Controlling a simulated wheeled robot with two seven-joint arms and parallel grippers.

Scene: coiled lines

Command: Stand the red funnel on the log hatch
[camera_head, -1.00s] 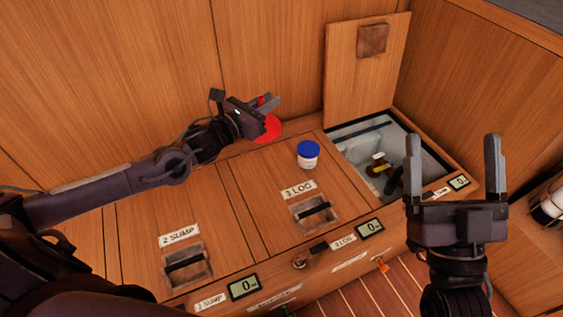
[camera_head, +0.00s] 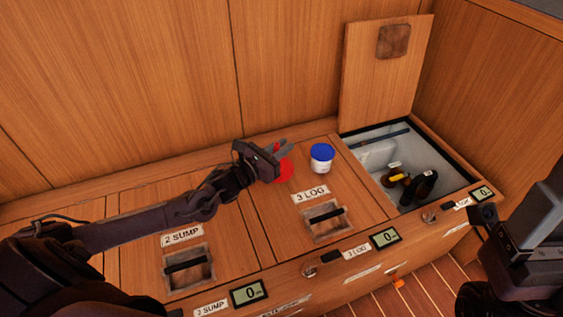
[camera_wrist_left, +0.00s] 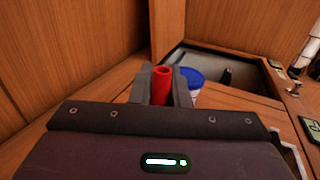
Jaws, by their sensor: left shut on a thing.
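My left gripper (camera_head: 284,150) is shut on the red funnel (camera_head: 285,170), over the back left part of the log hatch (camera_head: 360,190). In the left wrist view the funnel's narrow red spout (camera_wrist_left: 161,86) points up between the fingers. In the head view the gripper hides part of the funnel; I cannot tell whether its wide rim touches the wood. The log hatch is closed, with a "3 LOG" label and a recessed handle. My right gripper (camera_head: 540,225) is only partly in view at the right edge, and its jaws are unclear.
A white jar with a blue lid (camera_head: 321,158) stands on the log hatch, just right of the funnel. Right of that is an open bin (camera_head: 375,158) with bottles inside and its lid (camera_head: 385,85) raised. The sump hatch (camera_head: 215,225) at left is clear except for my arm.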

